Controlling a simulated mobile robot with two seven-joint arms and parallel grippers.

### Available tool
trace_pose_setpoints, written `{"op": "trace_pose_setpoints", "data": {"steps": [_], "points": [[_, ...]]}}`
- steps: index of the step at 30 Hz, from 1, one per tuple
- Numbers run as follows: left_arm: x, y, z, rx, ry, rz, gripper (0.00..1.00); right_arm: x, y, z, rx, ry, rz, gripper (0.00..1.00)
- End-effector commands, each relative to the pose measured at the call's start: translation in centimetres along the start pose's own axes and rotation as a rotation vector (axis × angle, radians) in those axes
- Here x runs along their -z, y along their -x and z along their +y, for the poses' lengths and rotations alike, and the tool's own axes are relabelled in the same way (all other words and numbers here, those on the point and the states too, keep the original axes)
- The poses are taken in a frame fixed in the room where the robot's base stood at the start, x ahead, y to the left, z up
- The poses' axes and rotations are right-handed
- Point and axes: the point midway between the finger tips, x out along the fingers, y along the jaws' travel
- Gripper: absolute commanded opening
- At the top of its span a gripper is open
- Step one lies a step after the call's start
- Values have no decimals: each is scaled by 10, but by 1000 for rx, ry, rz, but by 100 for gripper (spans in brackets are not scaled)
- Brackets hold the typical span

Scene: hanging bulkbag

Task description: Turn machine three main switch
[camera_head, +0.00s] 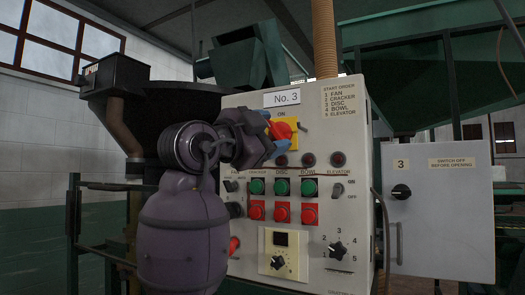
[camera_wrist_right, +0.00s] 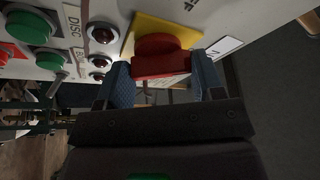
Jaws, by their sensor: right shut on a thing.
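The main switch is a red rotary knob (camera_head: 281,130) on a yellow plate (camera_head: 291,145), near the top of the machine panel under the "No. 3" label (camera_head: 283,99). My right gripper (camera_head: 271,128) reaches it from the left. In the right wrist view, the red knob (camera_wrist_right: 161,57) sits between the two blue fingertips of the gripper (camera_wrist_right: 163,80), and the fingers are shut on it. The gripper hides part of the knob and plate in the head view. "ON" is printed above the plate. My left gripper is not in view.
Below the switch, the panel (camera_head: 240,268) carries dark red lamps (camera_head: 308,159), green buttons (camera_head: 282,186), red buttons (camera_head: 282,211) and a dial (camera_head: 337,248). A grey cabinet (camera_head: 440,225) with a black knob stands right. A dark hopper (camera_head: 115,75) is at left.

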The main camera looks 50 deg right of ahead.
Motion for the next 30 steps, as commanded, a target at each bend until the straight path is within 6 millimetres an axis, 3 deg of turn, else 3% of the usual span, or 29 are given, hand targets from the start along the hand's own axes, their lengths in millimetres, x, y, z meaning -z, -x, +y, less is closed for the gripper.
{"op": "trace_pose_setpoints", "data": {"steps": [3, 13, 30], "points": [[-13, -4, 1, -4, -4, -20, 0, -6, 2, 1, -44, -97, -3, 38], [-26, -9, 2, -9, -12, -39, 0, -3, 0, -1, -154, -366, -2, 38], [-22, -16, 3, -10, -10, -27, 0, 1, 0, -3, -247, -590, -1, 38]]}}
